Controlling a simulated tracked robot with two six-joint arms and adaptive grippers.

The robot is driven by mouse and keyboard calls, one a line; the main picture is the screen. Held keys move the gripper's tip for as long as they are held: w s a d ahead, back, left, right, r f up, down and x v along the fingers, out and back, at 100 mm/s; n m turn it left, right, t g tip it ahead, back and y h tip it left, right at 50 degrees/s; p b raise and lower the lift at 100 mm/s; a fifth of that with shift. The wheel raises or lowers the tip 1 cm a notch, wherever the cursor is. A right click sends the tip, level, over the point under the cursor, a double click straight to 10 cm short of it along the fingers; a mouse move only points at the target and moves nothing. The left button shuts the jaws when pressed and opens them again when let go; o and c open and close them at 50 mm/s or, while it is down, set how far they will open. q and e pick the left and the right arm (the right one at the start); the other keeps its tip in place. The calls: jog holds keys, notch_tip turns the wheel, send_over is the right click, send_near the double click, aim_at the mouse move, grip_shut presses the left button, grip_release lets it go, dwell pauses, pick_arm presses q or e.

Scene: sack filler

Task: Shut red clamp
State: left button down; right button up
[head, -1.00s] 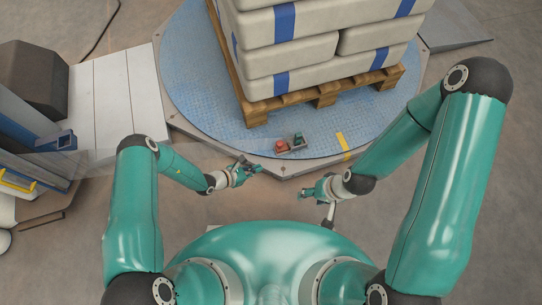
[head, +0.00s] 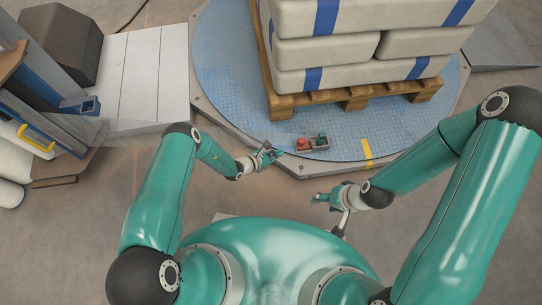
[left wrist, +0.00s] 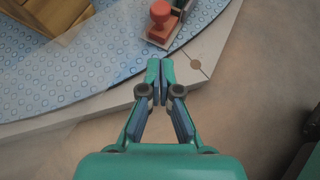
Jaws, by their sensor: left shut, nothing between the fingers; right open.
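A small red piece with a rounded knob (head: 302,143), which may be the red clamp, stands upright on a small base at the near edge of the blue turntable. It also shows in the left wrist view (left wrist: 160,18). A similar green piece (head: 321,140) stands just right of it. I cannot tell whether the red piece is open or shut. My left gripper (head: 279,153) is shut and empty, just left of and nearer than the red piece. In the wrist view its fingertips (left wrist: 160,62) are below the red piece, apart from it in the picture. My right gripper (head: 316,198) is open, nearer to me.
The round blue turntable (head: 225,95) carries a wooden pallet (head: 355,101) with stacked, blue-banded sacks (head: 345,52). A yellow stripe (head: 367,153) marks its front right. A machine with a yellow handle (head: 37,138) stands at the left. Floor between my grippers and the turntable is clear.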

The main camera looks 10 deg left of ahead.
pick_arm(q)
jog(key=b+x, duration=0.2)
jog(key=x, duration=0.4)
jog(key=shift+s+f+b, duration=0.15)
jog(key=shift+b, duration=0.2)
jog(key=shift+w+d+b, duration=0.35)
jog(key=shift+w+d, duration=0.4)
jog(key=shift+w, duration=0.1)
jog(key=shift+w+d+r, duration=0.25)
jog(key=shift+w+d, duration=0.2)
